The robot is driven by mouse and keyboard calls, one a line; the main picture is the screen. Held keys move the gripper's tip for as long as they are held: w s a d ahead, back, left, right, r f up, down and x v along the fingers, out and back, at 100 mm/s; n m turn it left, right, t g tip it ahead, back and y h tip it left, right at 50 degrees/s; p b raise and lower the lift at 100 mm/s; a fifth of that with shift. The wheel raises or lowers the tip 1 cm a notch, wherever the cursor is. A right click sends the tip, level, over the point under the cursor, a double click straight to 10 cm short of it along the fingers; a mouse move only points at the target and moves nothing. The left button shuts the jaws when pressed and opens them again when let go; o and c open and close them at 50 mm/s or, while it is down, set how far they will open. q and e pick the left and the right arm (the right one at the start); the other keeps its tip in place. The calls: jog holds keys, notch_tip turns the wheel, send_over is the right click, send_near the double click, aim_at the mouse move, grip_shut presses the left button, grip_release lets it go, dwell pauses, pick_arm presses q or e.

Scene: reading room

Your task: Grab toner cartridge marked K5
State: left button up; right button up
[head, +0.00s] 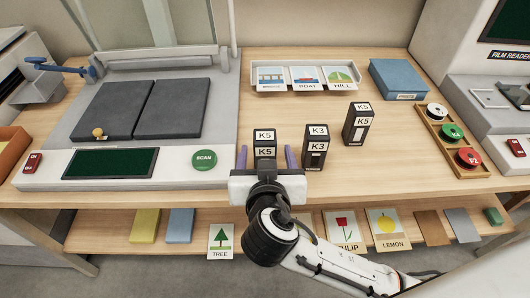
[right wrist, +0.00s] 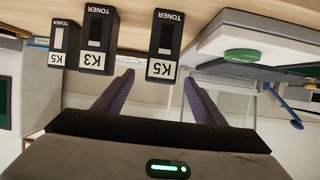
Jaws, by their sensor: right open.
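Three black toner cartridges with white labels stand upright on the wooden table. One marked K5 (head: 265,140) is straight ahead of my right gripper (head: 266,151); it also shows in the right wrist view (right wrist: 165,42). The K3 cartridge (head: 316,150) stands to its right, and a second K5 cartridge (head: 358,122) is farther back and right. My right gripper is open and empty, its purple fingers spread wider than the nearest K5. In the wrist view its fingertips (right wrist: 159,77) are near that cartridge's label end. The gripper body hides the cartridge's lower front. My left gripper is not visible.
A scanner (head: 205,180) with dark pads and a green button stands close on the left. A picture-card rack (head: 300,88), a blue box (head: 399,78) and a spool tray (head: 452,150) are behind and right. A lower shelf (head: 290,225) holds cards.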

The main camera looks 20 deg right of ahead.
aim_at(265, 150)
jog(key=shift+f+x, duration=0.2)
jog(key=shift+x, duration=1.55)
jog(key=shift+f+x, duration=0.25)
jog(key=shift+x, duration=1.5)
jog(key=shift+s+a+r, duration=0.1)
jog(key=shift+s, duration=0.05)
jog(key=c, duration=1.4)
